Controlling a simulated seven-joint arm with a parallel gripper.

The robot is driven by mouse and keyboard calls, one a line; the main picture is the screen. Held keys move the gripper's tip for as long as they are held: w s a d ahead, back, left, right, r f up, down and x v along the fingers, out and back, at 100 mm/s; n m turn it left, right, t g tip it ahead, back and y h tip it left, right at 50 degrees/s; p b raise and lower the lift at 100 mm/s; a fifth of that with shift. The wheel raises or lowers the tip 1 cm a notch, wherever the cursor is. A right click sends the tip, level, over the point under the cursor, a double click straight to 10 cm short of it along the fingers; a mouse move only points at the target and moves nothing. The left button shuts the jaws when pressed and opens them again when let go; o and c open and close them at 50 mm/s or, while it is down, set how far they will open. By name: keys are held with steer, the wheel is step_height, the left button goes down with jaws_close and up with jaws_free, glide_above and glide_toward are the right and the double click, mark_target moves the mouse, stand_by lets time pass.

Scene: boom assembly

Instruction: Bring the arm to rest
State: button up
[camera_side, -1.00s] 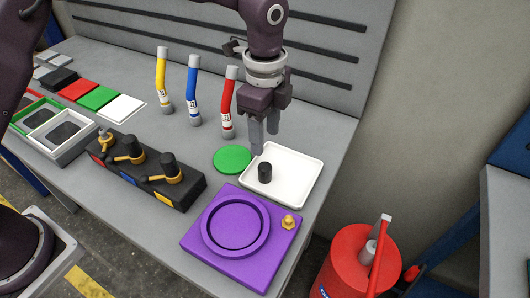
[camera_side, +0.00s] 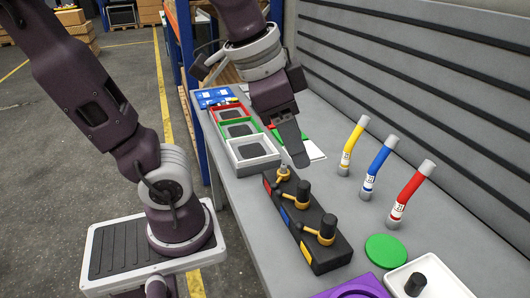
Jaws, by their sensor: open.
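My gripper (camera_side: 291,140) hangs fingers down near the far end of the black block (camera_side: 318,244), by the white-framed tray. It looks open and empty, though one finger mostly hides the other. The black block carries several brass fittings, two with black knobs (camera_side: 326,227). A black cylinder (camera_side: 415,284) stands in the white tray (camera_side: 450,284) at the lower right. A green disc (camera_side: 386,251) lies beside that tray.
Red (camera_side: 229,113), green (camera_side: 240,129) and white (camera_side: 253,153) framed trays line the table's left edge. A purple base (camera_side: 357,286) is cut off at the bottom. A ridged grey panel (camera_side: 420,95) rises behind the table. Bare tabletop lies between the block and tubes.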

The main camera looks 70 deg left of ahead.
steer(key=s+a+f+n+t, duration=0.1)
steer(key=s+f+n, duration=0.1)
steer(key=s, duration=0.3)
steer(key=shift+s+a+f+n, duration=0.2)
steer(key=shift+a+f+n, duration=0.05)
steer(key=shift+n, duration=0.45)
